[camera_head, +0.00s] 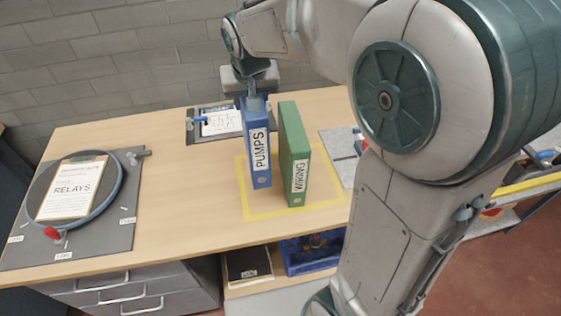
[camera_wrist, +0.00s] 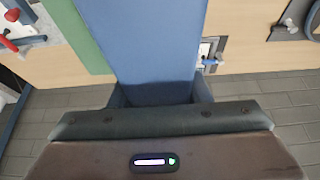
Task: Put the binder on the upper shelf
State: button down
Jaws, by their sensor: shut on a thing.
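A blue binder labelled PUMPS (camera_head: 259,160) stands upright on the wooden table, inside or at the left part of a yellow taped square. My gripper (camera_head: 256,97) is above it and shut on its top. In the wrist view the blue binder (camera_wrist: 145,40) fills the space between the fingers. A green binder labelled WIRING (camera_head: 294,150) stands upright just to its right, with a narrow gap between them; it also shows in the wrist view (camera_wrist: 82,30). I cannot tell whether the blue binder's base touches the table. An upper shelf is not clearly seen.
A clipboard marked RELAYS (camera_head: 72,188) lies on a grey mat with a blue ring at the left. Another dark board with a paper (camera_head: 221,122) lies behind. Below the tabletop are a blue crate (camera_head: 300,262), a dark box (camera_head: 248,268) and drawers (camera_head: 130,290). My arm hides the right side.

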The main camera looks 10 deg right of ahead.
notch_tip(320, 180, down, 10)
jog(key=shift+r+p, duration=0.15)
jog(key=shift+p, duration=0.2)
jog(key=shift+a, duration=0.1)
jog(key=c, duration=1.2)
grip_release()
jog(key=shift+f, duration=0.25)
jog(key=o, duration=0.4)
jog(key=shift+r, duration=0.1)
jog(key=shift+o, duration=0.2)
